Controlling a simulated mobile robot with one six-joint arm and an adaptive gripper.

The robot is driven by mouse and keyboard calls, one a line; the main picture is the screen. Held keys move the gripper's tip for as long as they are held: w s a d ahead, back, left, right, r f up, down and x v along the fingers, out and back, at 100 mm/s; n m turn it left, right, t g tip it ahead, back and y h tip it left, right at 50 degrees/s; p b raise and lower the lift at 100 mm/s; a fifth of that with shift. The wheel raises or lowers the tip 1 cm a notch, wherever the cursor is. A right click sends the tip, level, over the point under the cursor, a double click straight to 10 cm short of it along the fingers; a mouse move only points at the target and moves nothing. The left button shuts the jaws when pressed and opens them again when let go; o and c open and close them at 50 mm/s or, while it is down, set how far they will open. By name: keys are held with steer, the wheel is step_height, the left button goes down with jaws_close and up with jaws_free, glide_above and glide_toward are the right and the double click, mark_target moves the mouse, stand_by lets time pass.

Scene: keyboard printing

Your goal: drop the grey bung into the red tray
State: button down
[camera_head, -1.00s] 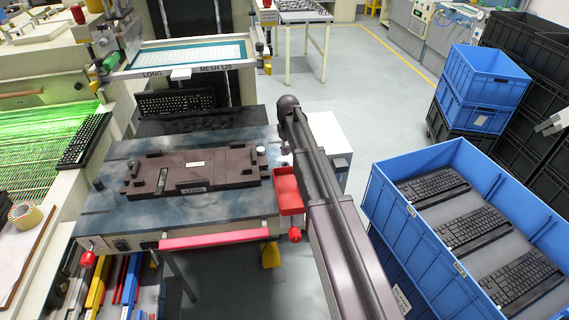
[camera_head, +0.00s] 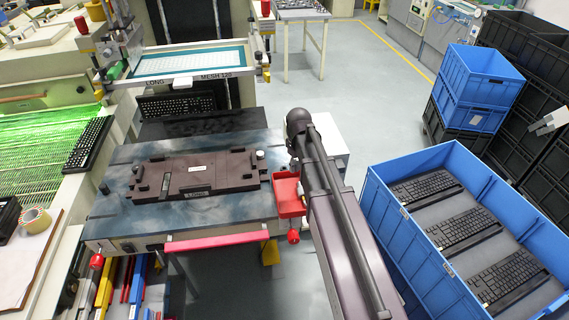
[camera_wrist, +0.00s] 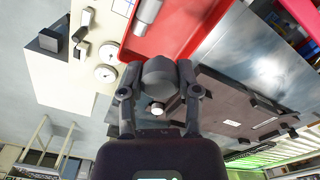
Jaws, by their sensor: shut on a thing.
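My gripper (camera_wrist: 158,85) shows in the wrist view, shut on the grey bung (camera_wrist: 160,74), a dark grey rounded piece between its two fingers. The red tray (camera_wrist: 185,28) lies beyond the fingertips in the wrist view. In the head view the red tray (camera_head: 290,205) hangs at the right edge of the work table. A light grey cylindrical piece (camera_wrist: 149,11) shows against the tray at the top of the wrist view. In the head view my arm hides most of the gripper and the bung, close to the tray's far end.
A dark fixture plate (camera_head: 195,172) lies on the blue-grey table (camera_head: 120,232), left of the tray. A blue crate (camera_head: 384,208) with several keyboards stands to the right. A cream surface with round parts (camera_wrist: 92,55) is left of the tray in the wrist view.

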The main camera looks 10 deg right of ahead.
steer(key=shift+f, duration=0.15)
stand_by(0.3)
steer(key=shift+f+b, duration=2.85)
steer(key=shift+b, duration=0.2)
steer(key=shift+c, duration=1.2)
jaws_free()
steer(key=shift+r, duration=0.15)
